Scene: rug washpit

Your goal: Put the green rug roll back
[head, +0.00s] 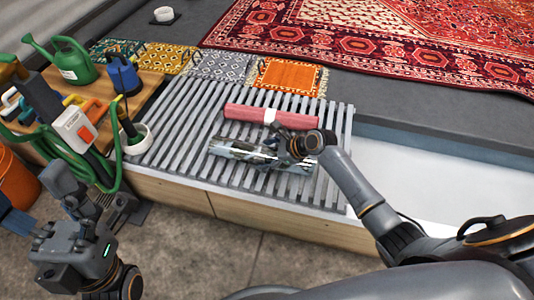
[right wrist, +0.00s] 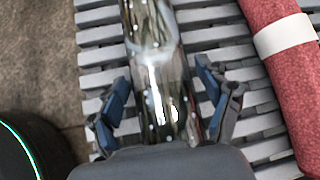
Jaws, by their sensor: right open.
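No plainly green roll shows. A shiny, see-through or mirror-like cylinder (head: 240,152) lies on the grey slatted rack (head: 180,145); its surface shows grey and dark patches, and it also fills the middle of the right wrist view (right wrist: 160,70). A red roll with a white band (head: 245,114) lies behind it, roughly parallel. My right gripper (head: 280,145) is at the cylinder, open, with one blue-padded finger on each side of it in the right wrist view (right wrist: 165,105). Contact cannot be told. My left gripper (head: 90,192) is at the lower left, away from the rolls; its opening is unclear.
A wooden bench (head: 150,80) at left holds a green watering can (head: 72,66), a blue can (head: 123,76), a green hose (head: 75,150) and tools. Small rug samples (head: 220,66) lie behind the rack. A large red rug (head: 400,45) lies at the back. A white basin (head: 430,178) is at right.

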